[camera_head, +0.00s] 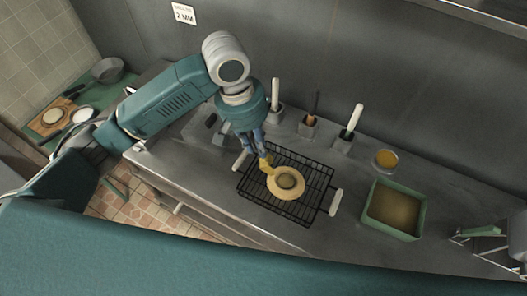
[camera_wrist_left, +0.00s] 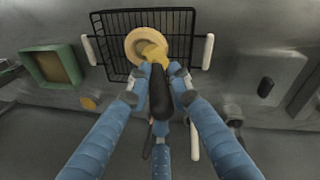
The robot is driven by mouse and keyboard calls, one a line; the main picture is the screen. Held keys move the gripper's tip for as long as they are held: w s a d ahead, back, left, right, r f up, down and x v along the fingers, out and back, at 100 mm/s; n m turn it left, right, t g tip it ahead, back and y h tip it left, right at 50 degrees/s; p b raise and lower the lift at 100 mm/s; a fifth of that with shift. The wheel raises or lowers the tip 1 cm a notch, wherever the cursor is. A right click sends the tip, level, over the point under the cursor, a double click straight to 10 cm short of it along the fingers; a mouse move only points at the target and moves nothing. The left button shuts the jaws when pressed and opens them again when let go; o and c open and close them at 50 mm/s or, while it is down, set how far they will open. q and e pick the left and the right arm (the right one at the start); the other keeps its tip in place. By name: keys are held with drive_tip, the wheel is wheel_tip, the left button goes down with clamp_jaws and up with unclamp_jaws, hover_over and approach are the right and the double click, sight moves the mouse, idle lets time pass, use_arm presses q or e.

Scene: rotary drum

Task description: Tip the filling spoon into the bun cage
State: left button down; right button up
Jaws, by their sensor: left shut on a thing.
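The bun cage (camera_head: 316,172) is a black wire basket with white handles, lying on the steel counter. It also shows at the top of the left wrist view (camera_wrist_left: 115,40). A pale round bun (camera_head: 287,194) lies in it, with a darker round middle. My left gripper (camera_head: 257,150) is shut on the filling spoon, above the cage's left part. In the left wrist view the spoon's dark handle (camera_wrist_left: 160,95) is between the fingers. Its yellow end (camera_wrist_left: 153,54) overlaps the bun's edge; I cannot tell whether it touches. My right gripper is not in view.
A green tub (camera_head: 373,230) with brownish contents stands right of the cage, with a small orange-filled dish (camera_head: 385,160) behind it. Holders with upright utensils (camera_head: 350,125) line the wall behind. A side counter at far left bears a board (camera_head: 50,120) and bowls.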

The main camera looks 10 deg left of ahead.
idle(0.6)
use_arm(q)
drive_tip(key=s+a+f+t+h+b, duration=0.1)
drive_tip(key=a+f+t+h+b, duration=0.1)
drive_tip(key=a+f+h+b, duration=0.5)
drive_tip(key=a+h+b, duration=0.1)
drive_tip(key=h+b, duration=0.1)
drive_tip(key=b, duration=0.2)
drive_tip(key=shift+s+f, duration=0.2)
drive_tip(key=shift+s, duration=0.15)
